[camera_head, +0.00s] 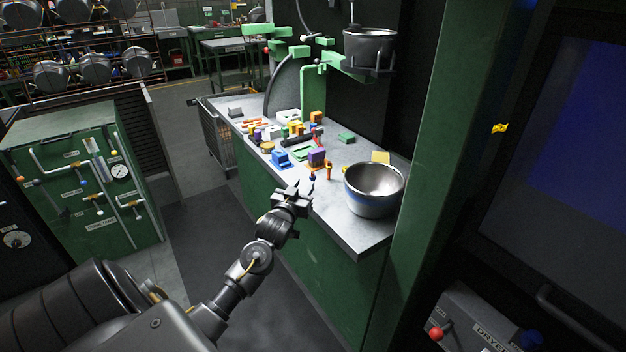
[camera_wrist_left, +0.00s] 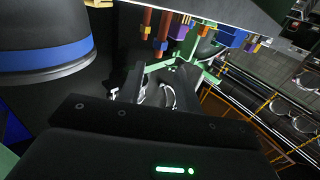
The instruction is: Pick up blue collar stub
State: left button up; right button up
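A small dark blue upright piece (camera_head: 313,180), which looks like the blue collar stub, stands near the front edge of the metal bench (camera_head: 345,232). My left gripper (camera_head: 298,190) is at that edge, just left of it and apart from it as far as I can see. In the left wrist view the two fingers (camera_wrist_left: 160,88) are spread with nothing between them. My right gripper is not in view.
A steel bowl with a blue band (camera_head: 373,190) stands right of the stub. An orange stub (camera_head: 328,170), a purple block (camera_head: 316,157) and a blue block (camera_head: 280,157) are close behind. Green hanger arms (camera_head: 320,68) rise at the back. The bench's front right corner is bare.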

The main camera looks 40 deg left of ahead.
aim_at(312, 174)
pick_arm(q)
jog(key=x, duration=0.3)
jog(key=shift+f, duration=0.15)
jog(key=shift+w, duration=0.1)
jog(key=x, duration=0.3)
jog(key=p+x, duration=0.1)
jog(key=x, duration=0.1)
jog(key=shift+d+r, duration=0.1)
jog(key=shift+r, duration=0.15)
jog(key=shift+c, duration=0.4)
grip_shut()
